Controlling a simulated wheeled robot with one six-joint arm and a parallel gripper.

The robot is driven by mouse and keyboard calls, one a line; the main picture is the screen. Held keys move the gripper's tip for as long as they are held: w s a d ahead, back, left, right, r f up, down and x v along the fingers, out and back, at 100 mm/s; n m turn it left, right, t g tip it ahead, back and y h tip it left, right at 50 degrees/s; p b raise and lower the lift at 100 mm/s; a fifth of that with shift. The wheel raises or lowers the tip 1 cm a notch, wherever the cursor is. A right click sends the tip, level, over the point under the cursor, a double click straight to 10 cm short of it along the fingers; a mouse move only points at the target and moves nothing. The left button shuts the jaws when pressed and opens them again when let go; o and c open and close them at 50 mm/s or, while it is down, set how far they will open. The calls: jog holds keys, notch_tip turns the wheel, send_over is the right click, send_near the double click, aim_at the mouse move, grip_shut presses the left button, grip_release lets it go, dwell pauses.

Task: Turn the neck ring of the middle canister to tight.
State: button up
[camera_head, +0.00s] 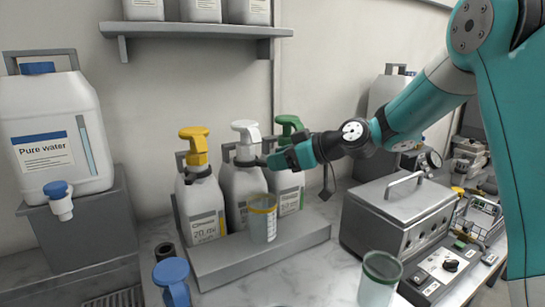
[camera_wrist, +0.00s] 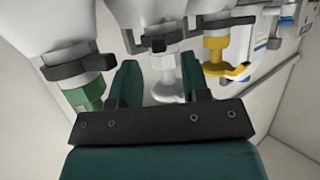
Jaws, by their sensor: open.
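The middle canister (camera_head: 237,190) is white with a white pump head (camera_head: 246,132). It stands between a yellow-headed and a green-headed canister. In the wrist view, which shows the canisters upside down, its white pump (camera_wrist: 163,88) lies between my fingers. A dark neck ring (camera_wrist: 158,42) with a side lug sits just beyond the fingertips. My gripper (camera_wrist: 159,62) is open, with one finger on each side of the white pump. In the head view my gripper (camera_head: 268,160) is beside the canister's neck, partly hiding it. I cannot tell whether a finger touches it.
The yellow-headed canister (camera_head: 203,205) and green-headed canister (camera_head: 290,188) stand close on either side on a grey step (camera_head: 215,262). A clear cup with an orange rim (camera_head: 262,222) stands in front. A metal box (camera_head: 397,218) is right; a water container (camera_head: 55,130) is left.

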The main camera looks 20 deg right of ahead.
jog(key=shift+x, duration=1.25)
grip_shut()
